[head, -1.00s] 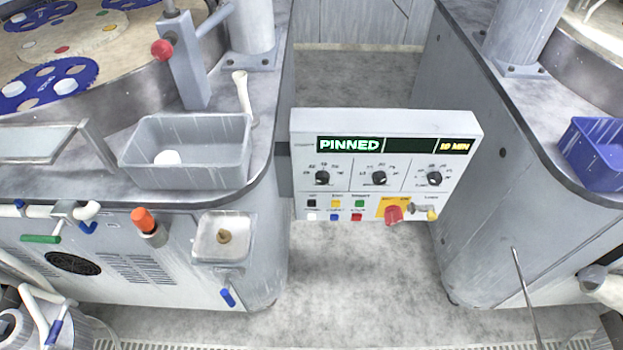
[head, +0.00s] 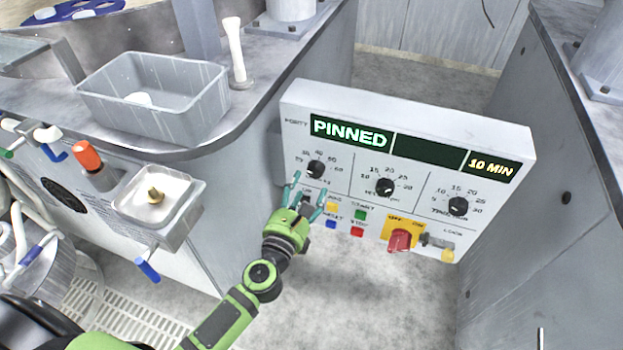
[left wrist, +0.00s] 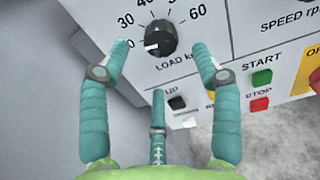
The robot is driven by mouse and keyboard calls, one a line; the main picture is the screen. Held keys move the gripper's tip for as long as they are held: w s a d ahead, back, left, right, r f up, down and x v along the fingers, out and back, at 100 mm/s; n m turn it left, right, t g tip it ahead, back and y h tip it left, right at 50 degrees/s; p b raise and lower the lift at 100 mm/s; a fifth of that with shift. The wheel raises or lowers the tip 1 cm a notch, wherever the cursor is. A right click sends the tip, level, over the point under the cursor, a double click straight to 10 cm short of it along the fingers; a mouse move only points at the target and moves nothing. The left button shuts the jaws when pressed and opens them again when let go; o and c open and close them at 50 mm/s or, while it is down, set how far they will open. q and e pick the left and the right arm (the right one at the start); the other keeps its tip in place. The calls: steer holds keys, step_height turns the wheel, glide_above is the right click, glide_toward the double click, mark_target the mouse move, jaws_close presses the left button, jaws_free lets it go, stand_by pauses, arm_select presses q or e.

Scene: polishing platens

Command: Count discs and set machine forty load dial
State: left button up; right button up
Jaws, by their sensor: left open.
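The control panel (head: 420,130) shows "PINNED" and "10 MIN" on its display. Its leftmost black dial (head: 316,169) carries a scale up to 60. In the left wrist view this dial (left wrist: 160,38) is labelled LOAD, and its white mark points to the lower left. My left gripper (head: 310,192) is open and empty just below the load dial, its teal fingers spread either side of it in the wrist view and apart from it. Blue carriers (head: 70,10) are partly visible at top left. My right gripper is not in view.
The panel also has a speed dial (head: 385,187), a timer dial (head: 458,206), a red switch (head: 400,240) and small coloured buttons below. A metal tray (head: 158,212) hangs at the left cabinet. Clear floor lies behind the panel, between the machines.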

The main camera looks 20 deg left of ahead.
mark_target(314, 175)
arm_select(q)
steer(key=w, duration=0.4)
steer(key=shift+w+d, duration=0.25)
steer(key=shift+w, duration=0.15)
steer(key=shift+s+f, duration=0.1)
steer(key=c, duration=1.1)
